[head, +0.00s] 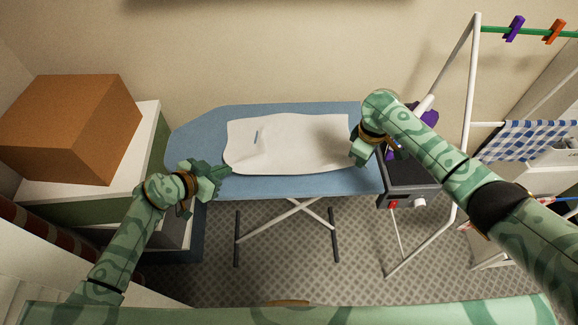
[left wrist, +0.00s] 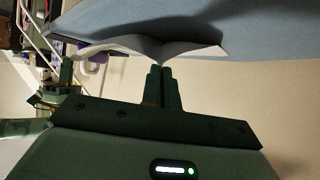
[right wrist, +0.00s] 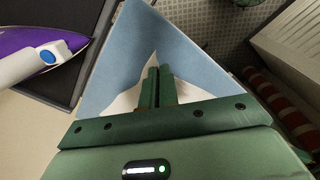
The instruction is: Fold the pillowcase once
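The white pillowcase (head: 300,145) lies spread on the blue ironing board (head: 205,130), with slight creases and a small blue-grey mark near its left part. My left gripper (head: 224,171) is at its near left corner. In the left wrist view its fingers (left wrist: 162,72) are together on the cloth edge (left wrist: 195,52), which bends up at the tips. My right gripper (head: 356,158) is at the near right corner and partly hides it. In the right wrist view its fingers (right wrist: 160,75) are together, with the cloth (right wrist: 126,102) peaked at the tips.
A purple and white iron (head: 428,116) stands on a dark rest (head: 412,172) at the board's right end, close to my right arm. A drying rack (head: 470,90) stands further right. A cardboard box (head: 70,128) sits at the left. The wall is behind the board.

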